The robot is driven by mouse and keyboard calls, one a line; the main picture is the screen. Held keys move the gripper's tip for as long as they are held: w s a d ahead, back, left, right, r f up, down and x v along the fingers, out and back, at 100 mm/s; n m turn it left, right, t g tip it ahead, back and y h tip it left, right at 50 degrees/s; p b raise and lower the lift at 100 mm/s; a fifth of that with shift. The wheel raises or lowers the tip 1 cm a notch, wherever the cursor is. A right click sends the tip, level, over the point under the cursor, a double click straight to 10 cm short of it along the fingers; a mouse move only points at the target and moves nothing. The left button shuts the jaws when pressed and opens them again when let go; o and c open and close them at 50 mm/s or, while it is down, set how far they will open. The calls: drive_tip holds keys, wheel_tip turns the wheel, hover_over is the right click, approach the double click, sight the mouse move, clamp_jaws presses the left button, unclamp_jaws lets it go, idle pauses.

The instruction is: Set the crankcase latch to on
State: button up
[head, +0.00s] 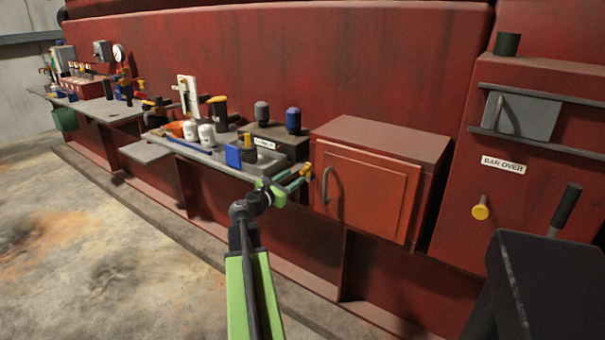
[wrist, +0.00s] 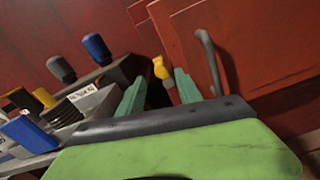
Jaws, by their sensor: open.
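A small yellow-tipped lever (head: 307,168) sits at the left edge of the red cabinet door (head: 365,190); it looks like the crankcase latch, but no readable label confirms this. In the wrist view the yellow lever (wrist: 161,68) shows between the two teal fingertips, with a dark part below it. My gripper (head: 293,180) is open just left of the door, close to the lever. It also shows in the wrist view (wrist: 160,82), one finger on each side of the lever. I cannot tell whether either finger touches it. The lever's base is partly hidden.
A grey curved door handle (head: 326,185) is just right of my gripper. On the left, a shelf (head: 222,166) holds a blue box (head: 234,155), white jars and a grey block with blue and grey knobs. A BAR OVER panel with a yellow knob (head: 480,208) is far right.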

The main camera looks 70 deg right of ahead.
sight(302, 171)
drive_tip(key=x, duration=0.6)
drive_tip(key=shift+d, duration=0.25)
